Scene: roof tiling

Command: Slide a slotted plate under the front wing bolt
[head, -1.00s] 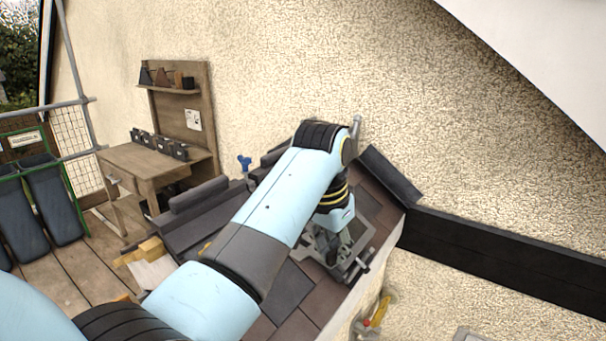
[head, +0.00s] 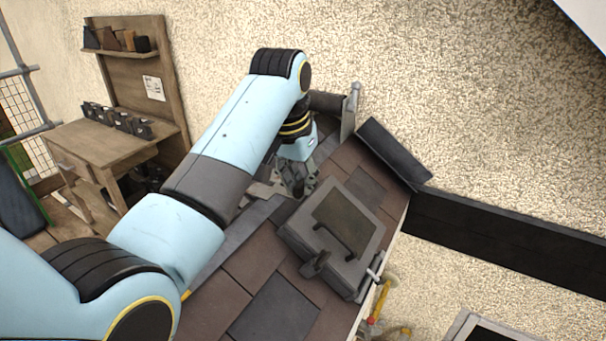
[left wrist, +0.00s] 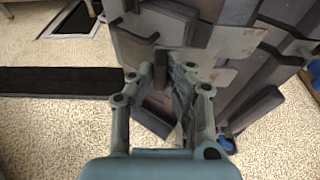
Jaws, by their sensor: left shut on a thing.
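My left gripper (head: 298,186) is low over the roof, just behind the grey framed hatch (head: 290,228). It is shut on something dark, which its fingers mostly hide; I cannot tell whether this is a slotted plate. The left wrist view shows the fingers (left wrist: 163,95) close together with dark surfaces between and behind them. A dark grey, wing-shaped fastener (head: 316,264) sits at the hatch's near edge. A silvery rod-like fitting (head: 376,267) is at its right corner. My right gripper is not in view.
Brown and slate tiles (head: 275,305) surround the hatch. A dark slab (head: 392,152) stands by the roof's right edge, and a long black beam (head: 500,235) runs along the wall. A wooden workbench (head: 105,150) with small dark blocks stands at the left.

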